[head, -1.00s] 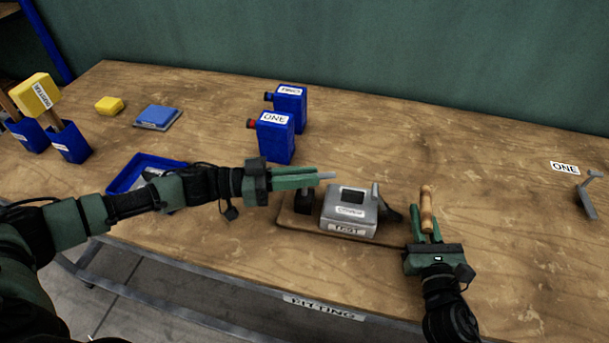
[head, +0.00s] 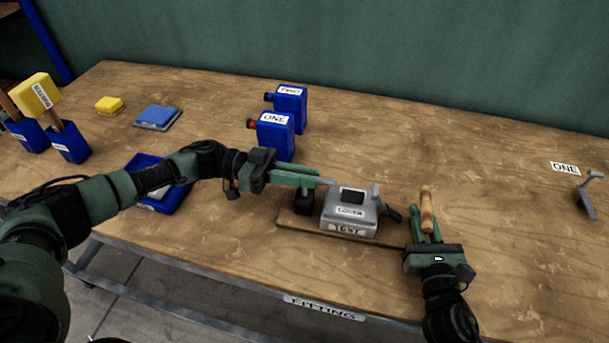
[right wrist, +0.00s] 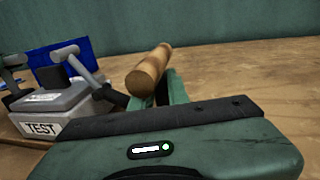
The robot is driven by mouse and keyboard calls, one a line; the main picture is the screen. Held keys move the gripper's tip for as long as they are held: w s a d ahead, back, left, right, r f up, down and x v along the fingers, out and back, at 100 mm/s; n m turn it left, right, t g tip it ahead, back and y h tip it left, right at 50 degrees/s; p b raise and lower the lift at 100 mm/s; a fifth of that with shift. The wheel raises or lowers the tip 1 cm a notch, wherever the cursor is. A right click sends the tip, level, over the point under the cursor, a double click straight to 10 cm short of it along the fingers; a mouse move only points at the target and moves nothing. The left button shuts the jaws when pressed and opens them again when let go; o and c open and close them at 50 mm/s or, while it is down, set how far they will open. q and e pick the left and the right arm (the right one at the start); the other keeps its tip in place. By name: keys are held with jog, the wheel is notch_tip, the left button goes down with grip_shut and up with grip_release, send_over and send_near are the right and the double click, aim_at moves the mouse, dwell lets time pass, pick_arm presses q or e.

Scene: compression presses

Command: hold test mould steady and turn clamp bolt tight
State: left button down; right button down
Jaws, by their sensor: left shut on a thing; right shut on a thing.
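The grey test mould (head: 346,215), labelled COVER and TEST, sits on a wooden board (head: 290,222) between a black block (head: 304,201) and a black clamp bolt (head: 393,213). It also shows in the right wrist view (right wrist: 70,112). My left gripper (head: 318,177) reaches in from the left and is shut on a small grey part at the mould's upper left; its fingers hide most of that part.
Two blue bottles (head: 275,135) stand behind the mould. A blue tray (head: 135,172) lies under my left arm. A blue and grey block (head: 157,117) and a yellow block (head: 109,105) lie further left. A grey bracket (head: 586,195) is at far right.

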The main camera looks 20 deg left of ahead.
pick_arm(q)
jog(key=shift+s+d, duration=0.15)
jog(key=shift+s, duration=0.05)
pick_arm(e)
jog(key=shift+a, duration=0.1)
pick_arm(q)
jog(key=c, duration=1.4)
grip_release()
jog(key=shift+w, duration=0.1)
jog(key=a, duration=1.2)
pick_arm(e)
jog(key=c, duration=1.3)
grip_release()
pick_arm(q)
jog(key=shift+s, duration=0.2)
pick_arm(e)
jog(key=shift+s, duration=0.1)
